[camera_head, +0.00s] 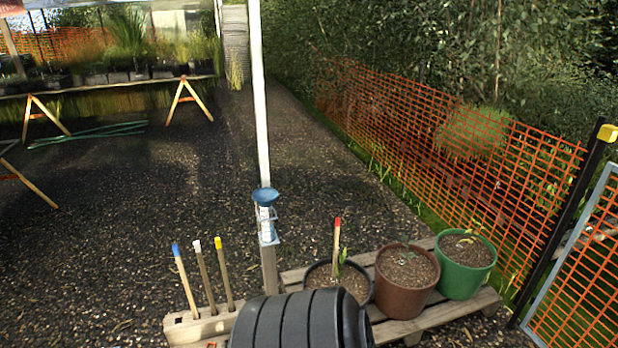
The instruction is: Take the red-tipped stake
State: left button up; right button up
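The red-tipped stake (336,246) is a pale wooden stick with a red top. It stands nearly upright in the soil of a black pot (369,292), beside a small green plant. Its lower end is hidden in or behind the pot's contents. Neither of my grippers is in view.
Blue-tipped (184,278), white-tipped (203,277) and yellow-tipped (224,273) stakes stand in a wooden block (190,331). A black ribbed drum (290,322) partly hides the black pot. A post with a rain gauge (266,215), brown pot (405,298) and green pot (466,282) stand nearby.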

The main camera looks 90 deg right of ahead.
aim_at(337, 219)
jog(key=l+z, duration=0.2)
jog(key=z, duration=0.25)
jog(key=k+l+z, duration=0.1)
jog(key=z, duration=0.35)
jog(key=l+z, duration=0.3)
jog(key=z, duration=0.15)
jog(key=l+z, duration=0.2)
jog(key=z, duration=0.25)
